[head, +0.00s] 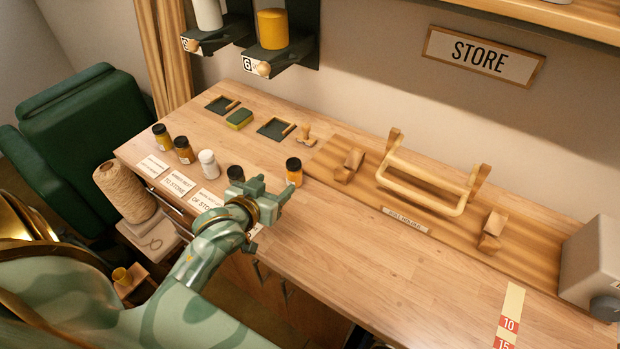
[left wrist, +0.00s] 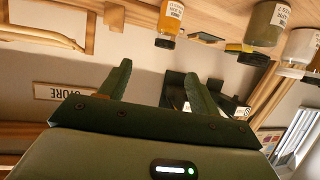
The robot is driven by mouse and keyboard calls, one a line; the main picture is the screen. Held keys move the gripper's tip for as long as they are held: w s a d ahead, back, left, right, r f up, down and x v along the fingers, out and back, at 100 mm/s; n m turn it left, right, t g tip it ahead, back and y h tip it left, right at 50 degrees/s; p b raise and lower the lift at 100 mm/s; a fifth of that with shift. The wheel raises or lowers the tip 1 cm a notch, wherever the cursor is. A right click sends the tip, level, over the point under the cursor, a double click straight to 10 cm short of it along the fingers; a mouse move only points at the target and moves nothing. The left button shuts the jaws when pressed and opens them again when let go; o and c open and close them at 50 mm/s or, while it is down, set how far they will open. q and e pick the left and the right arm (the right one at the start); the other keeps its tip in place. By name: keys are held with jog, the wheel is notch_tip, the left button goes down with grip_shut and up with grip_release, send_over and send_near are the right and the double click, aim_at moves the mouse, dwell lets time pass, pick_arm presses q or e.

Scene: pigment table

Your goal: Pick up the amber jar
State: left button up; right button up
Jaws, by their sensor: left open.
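An amber-orange jar (head: 294,173) with a dark lid stands upright on the table, just beyond my left gripper (head: 274,187). It also shows in the left wrist view (left wrist: 170,18), upside down at the top, with a pale label. A brownish-amber jar (head: 184,151) with a dark lid stands further left in the row; I cannot tell for certain which of the two is the amber one. My left gripper is open, with nothing between its fingers (left wrist: 158,76) in the left wrist view. It is apart from the jars. My right gripper is out of view.
A yellow jar (head: 161,138), a white jar (head: 208,164) and a dark-lidded jar (head: 235,173), partly hidden by my gripper, stand close by. Label cards (head: 177,183) lie before them. A wooden rack with a handle (head: 425,190) stands right. The table front (head: 370,265) is clear.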

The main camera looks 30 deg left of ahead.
aim_at(290, 168)
pick_arm(q)
jog(key=x, duration=0.3)
jog(key=b+x, duration=0.1)
jog(key=x, duration=0.3)
jog(key=b+x, duration=0.1)
jog(key=x, duration=0.2)
jog(key=shift+w+a+f, duration=0.1)
jog(key=shift+a+f, duration=0.15)
jog(key=shift+f, duration=0.1)
jog(key=shift+w+a+f+b, duration=0.15)
jog(key=shift+w+a+b, duration=0.05)
jog(key=shift+w+b, duration=0.25)
jog(key=b+x, duration=0.1)
jog(key=x, duration=0.4)
jog(key=shift+a+f, duration=0.1)
jog(key=shift+s, duration=0.1)
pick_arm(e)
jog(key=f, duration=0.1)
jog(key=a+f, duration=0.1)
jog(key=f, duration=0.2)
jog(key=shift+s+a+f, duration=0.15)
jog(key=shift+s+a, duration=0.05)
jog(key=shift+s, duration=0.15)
pick_arm(q)
jog(key=shift+c, duration=0.2)
jog(key=c, duration=1)
jog(key=shift+c, duration=0.4)
jog(key=shift+r, duration=0.2)
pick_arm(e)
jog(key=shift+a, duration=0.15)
